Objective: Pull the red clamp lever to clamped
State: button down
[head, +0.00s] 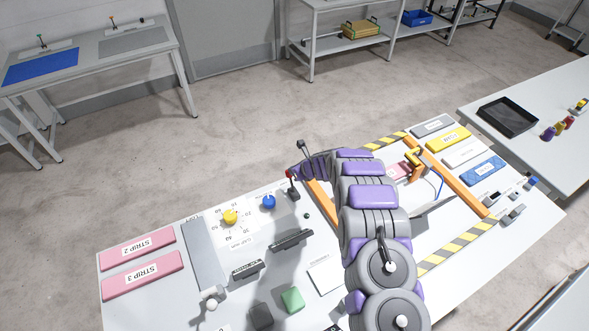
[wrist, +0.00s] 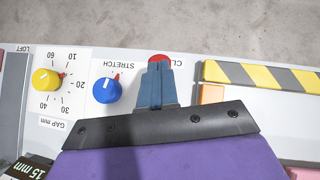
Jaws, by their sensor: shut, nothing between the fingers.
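The red clamp lever shows in the head view as a dark upright lever with a red top (head: 289,174), near the far edge of the white panel. In the wrist view its red knob (wrist: 160,58) shows just beyond my fingertips; the rest of the lever is hidden behind the fingers. My gripper (wrist: 157,64) is shut, with its blue-grey fingers together and nothing between them. The tips overlap the knob's near side in the picture; I cannot tell whether they touch it. A label starting "CL" beside it is partly covered.
A blue knob (head: 268,202) and a yellow dial (head: 230,216) sit left of the lever. Pink strip blocks (head: 143,276) lie on the left end. A side table (head: 545,92) stands at right.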

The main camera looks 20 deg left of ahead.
jog(key=shift+w+a+r, duration=0.2)
jog(key=shift+w, duration=0.2)
jog(key=shift+w+d, duration=0.1)
jog(key=shift+d, duration=0.1)
dwell(0.3)
